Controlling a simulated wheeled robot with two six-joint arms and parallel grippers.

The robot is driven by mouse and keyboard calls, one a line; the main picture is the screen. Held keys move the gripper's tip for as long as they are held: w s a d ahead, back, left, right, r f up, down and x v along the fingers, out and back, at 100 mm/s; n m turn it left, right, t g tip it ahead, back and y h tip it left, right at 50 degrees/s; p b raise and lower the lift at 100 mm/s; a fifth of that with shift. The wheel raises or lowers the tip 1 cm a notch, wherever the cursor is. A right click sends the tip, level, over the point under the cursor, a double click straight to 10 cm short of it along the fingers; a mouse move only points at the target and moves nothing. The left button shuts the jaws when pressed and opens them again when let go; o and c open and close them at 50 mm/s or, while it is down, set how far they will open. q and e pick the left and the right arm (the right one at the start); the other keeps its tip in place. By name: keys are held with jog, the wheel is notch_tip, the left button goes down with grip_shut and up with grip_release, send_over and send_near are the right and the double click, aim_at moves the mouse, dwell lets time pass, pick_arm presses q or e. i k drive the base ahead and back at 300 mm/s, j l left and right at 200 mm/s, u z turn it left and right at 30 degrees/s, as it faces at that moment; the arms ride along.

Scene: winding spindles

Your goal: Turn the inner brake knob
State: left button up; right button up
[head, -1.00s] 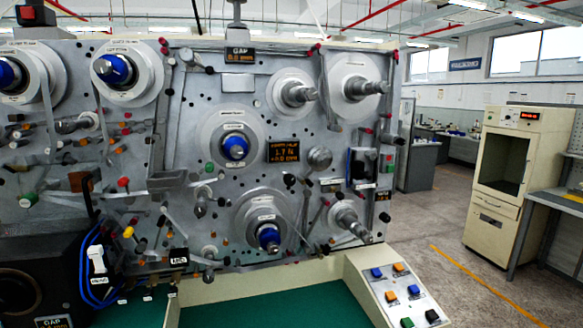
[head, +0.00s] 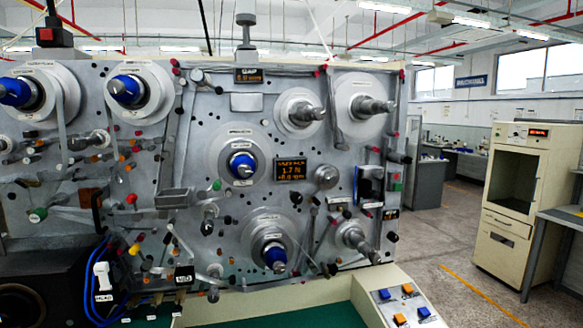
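The winding machine's upright grey panel (head: 215,110) fills the left and middle of the head view. It carries several spindles with blue hubs, among them a middle one (head: 242,165), a lower one (head: 274,256) and an upper left one (head: 127,90). Many small coloured knobs and pegs are spread over the panel. The labels are too small to read, so I cannot tell which is the inner brake knob. A round metal knob (head: 325,176) sits right of the lit tension display (head: 292,170). Neither of my grippers shows.
A sloped button box (head: 405,312) juts out at the panel's lower right. A dark box with blue cables (head: 40,265) is at the lower left. A cream cabinet (head: 515,215) and a bench stand at the right, with open floor (head: 440,240) between.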

aim_at(117, 86)
jog(key=u, duration=1.25)
